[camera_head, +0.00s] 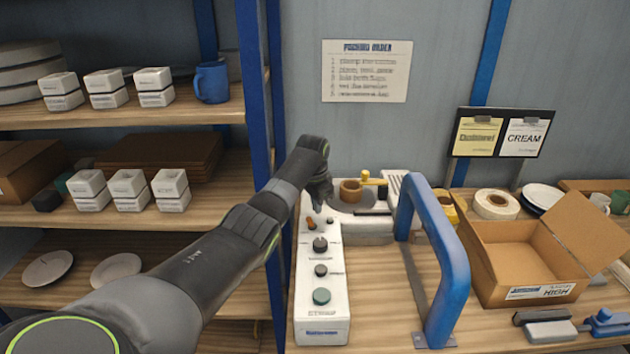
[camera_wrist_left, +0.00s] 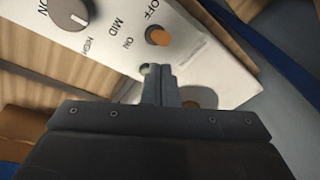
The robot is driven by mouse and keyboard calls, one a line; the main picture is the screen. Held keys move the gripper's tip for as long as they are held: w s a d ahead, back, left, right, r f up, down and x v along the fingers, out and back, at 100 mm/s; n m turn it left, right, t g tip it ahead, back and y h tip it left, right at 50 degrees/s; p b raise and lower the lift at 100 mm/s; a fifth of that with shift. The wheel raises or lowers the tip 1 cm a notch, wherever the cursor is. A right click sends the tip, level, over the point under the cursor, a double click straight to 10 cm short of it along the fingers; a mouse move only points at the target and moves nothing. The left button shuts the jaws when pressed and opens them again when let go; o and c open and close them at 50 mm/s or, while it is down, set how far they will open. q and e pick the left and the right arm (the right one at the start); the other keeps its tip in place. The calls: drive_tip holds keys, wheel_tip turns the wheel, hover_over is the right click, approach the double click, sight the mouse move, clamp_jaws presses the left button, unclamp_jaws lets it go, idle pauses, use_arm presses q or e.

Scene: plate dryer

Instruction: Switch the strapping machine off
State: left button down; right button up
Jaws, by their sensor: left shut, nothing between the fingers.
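The strapping machine's white control box (camera_head: 309,320) stands on the bench, beside a blue arch (camera_head: 447,255). My left gripper (camera_head: 320,203) is over the far end of the panel, shut and empty. In the left wrist view its closed fingers (camera_wrist_left: 160,75) point at the panel just beside the orange switch (camera_wrist_left: 158,37), with a small gap showing. OFF and ON labels are near that switch. Whether the fingers touch the panel is unclear. My right gripper is not in view.
A blue shelf post (camera_head: 279,100) and shelves with white boxes (camera_head: 170,190) stand to the left. An open cardboard box (camera_head: 520,265) is to the right. The bench between arch and panel is clear.

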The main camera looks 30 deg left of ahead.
use_arm(q)
drive_tip(key=s+r+b, duration=0.2)
drive_tip(key=s+r, duration=0.1)
drive_tip(key=r, duration=1.3)
drive_tip(key=shift+d, duration=0.4)
